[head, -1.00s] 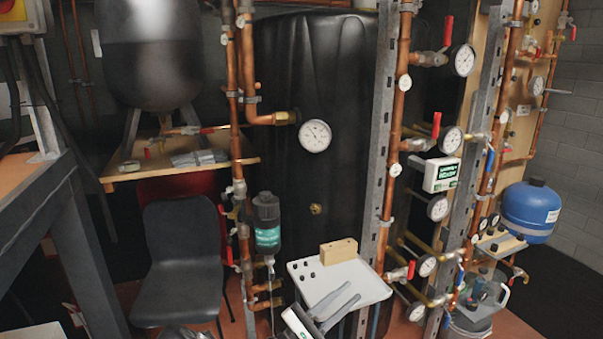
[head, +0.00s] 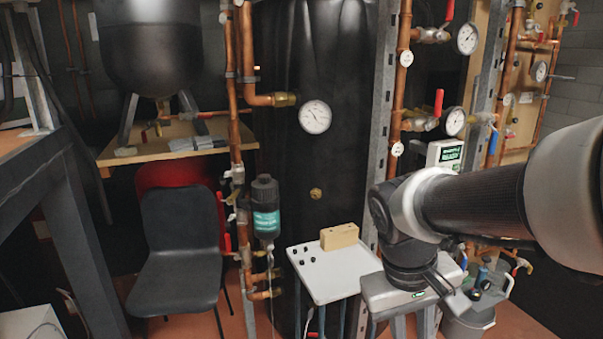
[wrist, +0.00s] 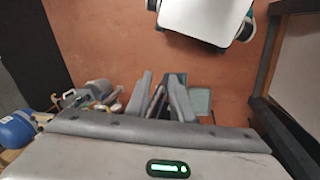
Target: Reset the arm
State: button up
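My arm (head: 470,205) reaches in from the right edge of the head view and bends down at a dark wrist joint. My gripper (head: 460,302) hangs below it, just right of the white tray, with a small green light on its housing. In the wrist view, the two grey fingers of my gripper (wrist: 160,82) stand apart with floor showing between their tips. Nothing is seen held between them. The arm hides part of the pipework and the blue tank behind it.
The white tray (head: 325,280) holds a wooden block (head: 339,236) and several small black knobs. Copper pipes with gauges rise behind. A black chair (head: 180,245) stands left. A grey bucket (head: 468,322) is at lower right. The wrist view shows open reddish floor (wrist: 110,45).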

jog(key=s+a+r+m+t+y+b, duration=0.2)
jog(key=s+a+r+t, duration=0.1)
jog(key=s+r+t, duration=0.15)
notch_tip(320, 180, up, 28)
jog(key=p, duration=2.8)
jog(key=shift+s+a+f, duration=0.15)
dwell(3.4)
